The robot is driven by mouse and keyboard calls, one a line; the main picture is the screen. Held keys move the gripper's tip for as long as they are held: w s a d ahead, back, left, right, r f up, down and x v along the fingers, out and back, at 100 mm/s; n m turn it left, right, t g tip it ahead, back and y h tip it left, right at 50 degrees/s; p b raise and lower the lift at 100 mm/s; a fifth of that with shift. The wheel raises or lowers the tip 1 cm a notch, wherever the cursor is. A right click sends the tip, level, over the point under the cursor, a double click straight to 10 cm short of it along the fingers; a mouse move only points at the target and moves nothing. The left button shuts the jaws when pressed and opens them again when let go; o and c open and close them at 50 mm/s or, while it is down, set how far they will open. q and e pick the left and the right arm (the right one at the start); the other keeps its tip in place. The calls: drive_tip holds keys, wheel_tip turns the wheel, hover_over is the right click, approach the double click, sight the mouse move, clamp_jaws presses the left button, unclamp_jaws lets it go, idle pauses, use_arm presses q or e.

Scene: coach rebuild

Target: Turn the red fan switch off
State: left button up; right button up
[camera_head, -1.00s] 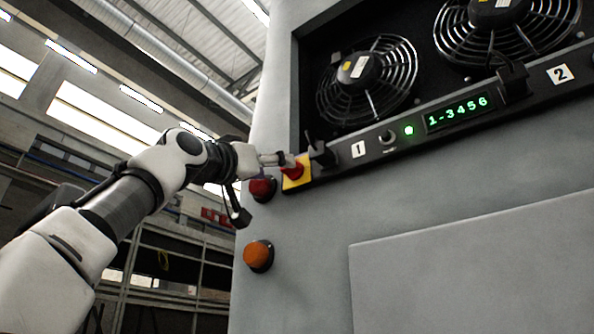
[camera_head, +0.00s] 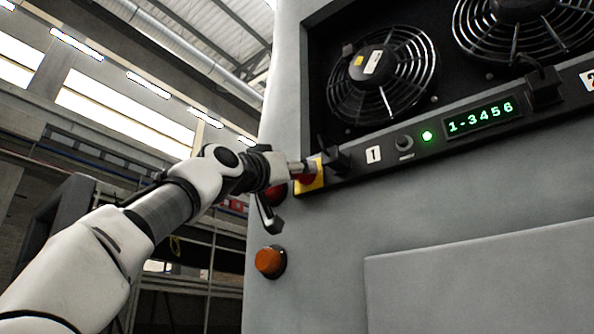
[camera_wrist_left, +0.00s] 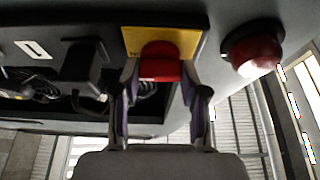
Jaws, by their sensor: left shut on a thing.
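The red fan switch (camera_wrist_left: 160,62) sits on a yellow plate (camera_wrist_left: 188,42) in the left wrist view. In the head view the switch (camera_head: 306,179) shows partly behind my gripper, on the yellow plate at the left end of the fan panel. My left gripper (camera_head: 300,168) reaches it from the left. In the left wrist view the two fingers of my left gripper (camera_wrist_left: 160,88) stand on either side of the red knob, shut on it. My right gripper is in neither view.
A red lamp (camera_wrist_left: 255,50) sits close beside the switch, and an orange lamp (camera_head: 270,262) is below. The panel (camera_head: 440,138) carries a black knob (camera_head: 404,142), a lit green light (camera_head: 427,136) and a green display (camera_head: 480,117). Two caged fans (camera_head: 381,76) are above.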

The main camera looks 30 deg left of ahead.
use_arm(q)
drive_tip(key=shift+n, duration=0.4)
drive_tip(key=n+g+y+p, duration=0.1)
drive_tip(key=n+y+p, duration=0.1)
drive_tip(key=n, duration=0.5)
drive_tip(key=n+g+y+p, duration=0.2)
drive_tip(key=n+p, duration=0.1)
drive_tip(key=n, duration=0.4)
drive_tip(key=n+g+y+p, duration=0.2)
drive_tip(key=n+y, duration=0.1)
drive_tip(key=n, duration=0.4)
drive_tip(key=shift+d+r+n, duration=0.2)
drive_tip(key=shift+r+n, duration=0.1)
drive_tip(key=shift+r, duration=0.05)
